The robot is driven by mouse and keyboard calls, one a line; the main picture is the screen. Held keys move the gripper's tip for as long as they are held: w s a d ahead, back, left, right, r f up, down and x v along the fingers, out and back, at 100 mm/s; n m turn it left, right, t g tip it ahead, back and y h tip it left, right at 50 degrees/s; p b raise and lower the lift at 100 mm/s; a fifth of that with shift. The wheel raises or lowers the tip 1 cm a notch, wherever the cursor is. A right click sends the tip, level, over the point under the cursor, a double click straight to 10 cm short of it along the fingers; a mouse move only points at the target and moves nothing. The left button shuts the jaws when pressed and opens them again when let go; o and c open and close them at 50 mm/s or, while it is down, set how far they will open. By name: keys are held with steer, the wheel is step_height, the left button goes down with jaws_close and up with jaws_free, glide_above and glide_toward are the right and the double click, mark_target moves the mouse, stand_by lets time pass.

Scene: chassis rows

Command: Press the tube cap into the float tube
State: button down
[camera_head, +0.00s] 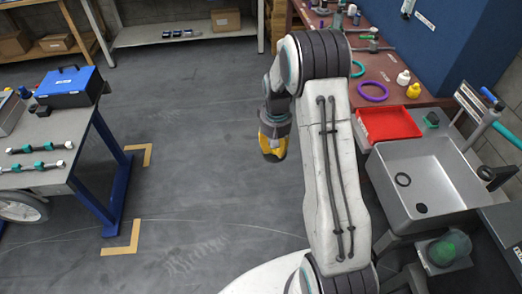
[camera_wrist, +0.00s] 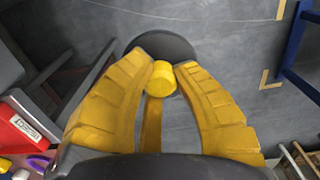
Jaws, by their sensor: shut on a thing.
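My gripper (camera_head: 273,153) hangs over open floor left of the bench, its yellow fingers pointing down. In the wrist view my gripper (camera_wrist: 164,72) is shut on a short yellow cylinder (camera_wrist: 162,79), which I take to be the tube cap. A dark grey disc (camera_wrist: 165,43) shows just beyond the cylinder; I cannot tell whether it is part of the same piece. In the head view the held piece is hidden by the fingers. I cannot make out the float tube with certainty in either view.
At right, a red-brown bench holds a red tray (camera_head: 390,123), a purple ring (camera_head: 372,91) and bottles, beside a grey sink (camera_head: 425,180). A green dome (camera_head: 450,246) stands nearer. At left is a table with a blue toolbox (camera_head: 70,87). The floor between is clear.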

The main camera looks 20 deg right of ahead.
steer(key=s+d+r+m+p, duration=0.1)
steer(key=s+d+r+m, duration=0.15)
steer(key=s+d, duration=0.55)
steer(key=s+d+r+m, duration=0.1)
steer(key=s+d+m, duration=0.2)
steer(key=d, duration=0.8)
steer(key=s+d+r+m+p, duration=0.1)
steer(key=s+d+r+m, duration=0.15)
steer(key=s+d, duration=0.55)
steer(key=s+d+r+m, duration=0.1)
steer(key=s+d+m, duration=0.15)
steer(key=s, duration=0.55)
steer(key=s+d+r+m+p, duration=0.1)
steer(key=s+d+r, duration=0.15)
steer(key=s, duration=0.55)
steer(key=s+d+m, duration=0.2)
steer(key=s+d, duration=0.2)
steer(key=s, duration=0.4)
steer(key=shift+s+a+f+n+b, duration=0.4)
steer(key=shift+a+f+n, duration=0.2)
steer(key=shift+n, duration=1.55)
steer(key=shift+s+a+f+n+b, duration=0.25)
steer(key=shift+s+a+f+n, duration=0.4)
steer(key=shift+n, duration=1.5)
steer(key=shift+s+a+f+n+b, duration=0.2)
steer(key=shift+a+f+n+b, duration=0.4)
steer(key=shift+n, duration=1.55)
steer(key=shift+d+f, duration=0.15)
steer(key=shift+d, duration=0.05)
